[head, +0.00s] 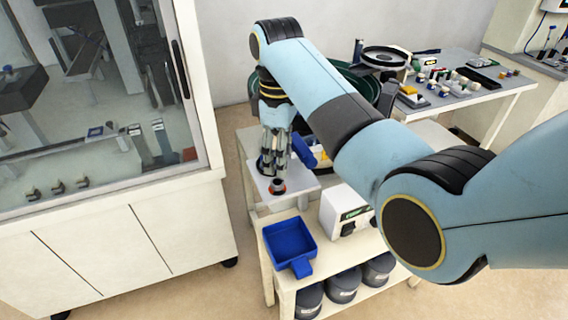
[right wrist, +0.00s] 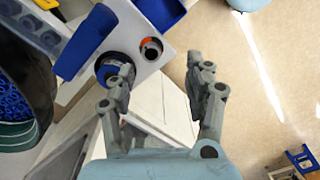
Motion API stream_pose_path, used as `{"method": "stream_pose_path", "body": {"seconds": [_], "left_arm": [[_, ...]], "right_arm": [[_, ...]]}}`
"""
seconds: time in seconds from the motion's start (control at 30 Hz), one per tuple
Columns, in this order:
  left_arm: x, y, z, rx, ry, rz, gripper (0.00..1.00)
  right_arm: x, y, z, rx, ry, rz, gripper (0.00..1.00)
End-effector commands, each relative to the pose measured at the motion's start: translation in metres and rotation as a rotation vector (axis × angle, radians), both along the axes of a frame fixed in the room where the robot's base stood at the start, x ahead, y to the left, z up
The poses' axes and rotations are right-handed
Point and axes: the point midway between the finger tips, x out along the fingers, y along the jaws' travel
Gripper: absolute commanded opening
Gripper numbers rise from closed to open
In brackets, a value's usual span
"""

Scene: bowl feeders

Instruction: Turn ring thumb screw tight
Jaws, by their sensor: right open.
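A small dark round knob (head: 278,187) with a red-orange ring stands on a pale plate (head: 296,201) on the cart. In the right wrist view this knob (right wrist: 151,48) lies beyond the fingertips, near the plate's edge. A larger dark round part with a blue rim (right wrist: 112,69) sits beside it, partly behind one finger. I cannot tell for certain which is the ring thumb screw. My right gripper (head: 273,170) points down just above and behind the knob. Its fingers (right wrist: 162,70) are spread apart with nothing between them. My left gripper is not in view.
A blue bar (head: 304,150) stands close to the right gripper. A blue tray (head: 289,243) and a white device (head: 345,212) sit on the cart. A dark green bowl feeder (head: 358,82) is behind my arm. A glass-fronted cabinet (head: 110,200) is on the left.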

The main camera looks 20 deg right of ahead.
Motion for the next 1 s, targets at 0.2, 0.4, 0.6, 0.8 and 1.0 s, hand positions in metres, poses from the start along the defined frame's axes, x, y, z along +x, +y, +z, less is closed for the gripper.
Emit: {"method": "stream_pose_path", "body": {"seconds": [0.2,0.4,0.6,0.8,1.0], "left_arm": [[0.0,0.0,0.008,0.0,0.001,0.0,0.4],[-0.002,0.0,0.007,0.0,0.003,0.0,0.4],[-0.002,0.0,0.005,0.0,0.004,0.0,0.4],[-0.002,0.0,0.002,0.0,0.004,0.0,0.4],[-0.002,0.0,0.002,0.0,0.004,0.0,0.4]], "right_arm": [[0.018,0.002,0.018,0.003,-0.038,0.001,0.53],[0.018,0.002,-0.019,0.002,-0.035,0.0,0.53],[0.017,0.002,-0.058,0.001,-0.037,-0.001,0.53],[0.018,0.002,-0.079,0.001,-0.038,-0.001,0.53],[0.018,0.002,-0.083,0.002,-0.04,-0.001,0.53]]}}
